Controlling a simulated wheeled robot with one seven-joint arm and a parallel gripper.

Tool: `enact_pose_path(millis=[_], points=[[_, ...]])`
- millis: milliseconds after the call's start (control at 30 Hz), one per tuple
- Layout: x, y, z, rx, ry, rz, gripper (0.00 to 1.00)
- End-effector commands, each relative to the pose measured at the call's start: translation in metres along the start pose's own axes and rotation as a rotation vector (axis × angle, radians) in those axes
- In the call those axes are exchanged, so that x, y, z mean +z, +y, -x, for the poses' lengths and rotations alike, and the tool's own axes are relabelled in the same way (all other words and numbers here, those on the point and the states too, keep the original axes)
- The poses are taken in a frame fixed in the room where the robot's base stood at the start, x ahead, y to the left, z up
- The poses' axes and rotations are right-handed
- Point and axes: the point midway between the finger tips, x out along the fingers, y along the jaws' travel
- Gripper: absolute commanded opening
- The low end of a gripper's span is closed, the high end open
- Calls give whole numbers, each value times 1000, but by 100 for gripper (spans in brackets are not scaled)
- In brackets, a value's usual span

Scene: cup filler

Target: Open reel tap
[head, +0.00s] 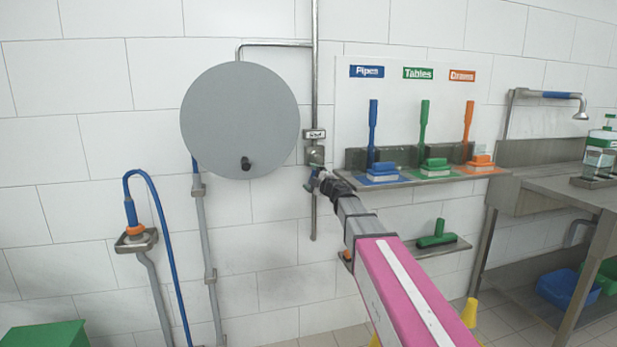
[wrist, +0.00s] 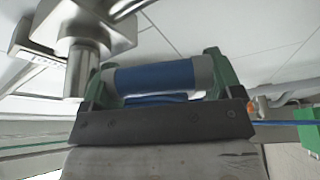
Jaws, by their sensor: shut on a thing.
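The reel tap (head: 315,156) is a metal valve on the vertical wall pipe, just right of the round grey reel (head: 235,110). In the wrist view its metal body (wrist: 95,30) fills the upper left. Its blue handle (wrist: 155,76) lies between the green-edged fingers of my gripper (wrist: 158,85). In the head view my gripper (head: 326,182) is at the tap, shut on the blue handle (head: 311,181). The gripper partly hides the handle there.
Right of the tap, a shelf (head: 437,174) carries blue, green and orange brushes. A lower shelf (head: 436,248) holds a green brush. A blue hose with a nozzle (head: 131,213) hangs at left. A steel bench (head: 560,188) stands at right. The wall below the reel is mostly clear.

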Motion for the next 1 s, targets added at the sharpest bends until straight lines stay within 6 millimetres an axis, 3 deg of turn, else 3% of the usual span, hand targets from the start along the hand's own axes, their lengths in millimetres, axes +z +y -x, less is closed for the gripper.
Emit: enact_pose_path(millis=[300, 833, 867, 900, 1000], points=[[8, -1, 4, -46, 0, 111, 42], [9, -1, 4, -54, 0, 131, 42], [9, -1, 4, -54, 0, 130, 92], [9, -1, 4, -54, 0, 130, 100], [9, -1, 4, -53, 0, 129, 100]])
